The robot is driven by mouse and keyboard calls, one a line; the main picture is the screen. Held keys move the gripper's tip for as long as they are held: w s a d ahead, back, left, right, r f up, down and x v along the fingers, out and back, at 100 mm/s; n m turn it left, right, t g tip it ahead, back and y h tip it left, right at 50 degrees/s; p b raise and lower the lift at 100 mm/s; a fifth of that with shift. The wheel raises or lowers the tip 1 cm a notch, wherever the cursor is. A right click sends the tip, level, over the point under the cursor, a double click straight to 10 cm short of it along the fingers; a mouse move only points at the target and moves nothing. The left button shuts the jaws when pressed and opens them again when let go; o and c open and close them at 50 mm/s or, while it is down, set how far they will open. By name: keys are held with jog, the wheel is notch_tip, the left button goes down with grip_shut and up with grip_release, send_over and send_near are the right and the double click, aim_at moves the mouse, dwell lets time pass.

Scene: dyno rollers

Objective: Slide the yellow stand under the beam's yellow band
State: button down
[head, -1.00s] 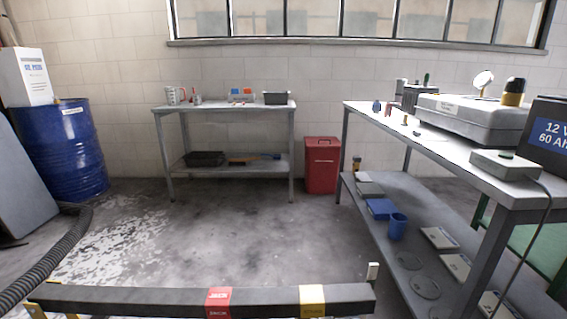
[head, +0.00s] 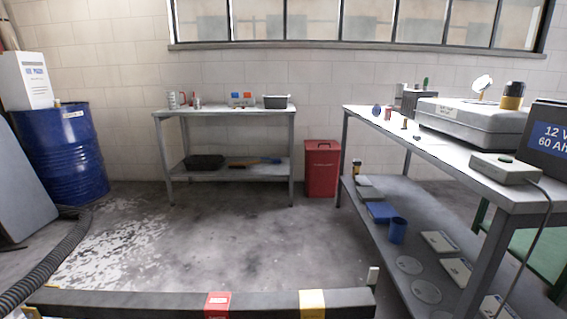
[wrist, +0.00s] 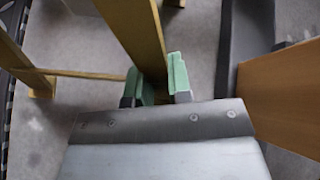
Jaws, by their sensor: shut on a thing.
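The dark beam (head: 130,303) runs across the bottom of the head view, with a red band (head: 217,305) and, to its right, a yellow band (head: 312,303). In the wrist view my gripper (wrist: 158,86) has green-padded fingers shut on a bar of the yellow stand (wrist: 133,28). More yellow legs and a crossbar (wrist: 85,73) show at the left there. A dark grey length (wrist: 246,40), probably the beam, lies right of the gripper, apart from it. The gripper is not visible in the head view. I cannot tell where the stand is along the beam.
A workbench (head: 462,180) with a loaded lower shelf stands at the right. A small table (head: 230,112), a red bin (head: 322,168) and a blue drum (head: 62,160) are farther back. A ribbed hose (head: 45,262) lies at the left. The floor behind the beam is clear.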

jog(key=shift+s+d+p, duration=0.4)
jog(key=shift+s, duration=0.55)
jog(key=shift+s+d+p, duration=0.35)
jog(key=shift+s, duration=0.55)
jog(key=shift+s+d+p, duration=0.4)
jog(key=shift+s, duration=0.55)
jog(key=shift+s+a, duration=0.1)
jog(key=shift+s, duration=0.05)
jog(key=shift+s+a, duration=0.35)
jog(key=c, duration=0.9)
grip_release()
jog(key=shift+w, duration=0.1)
jog(key=shift+c, duration=0.2)
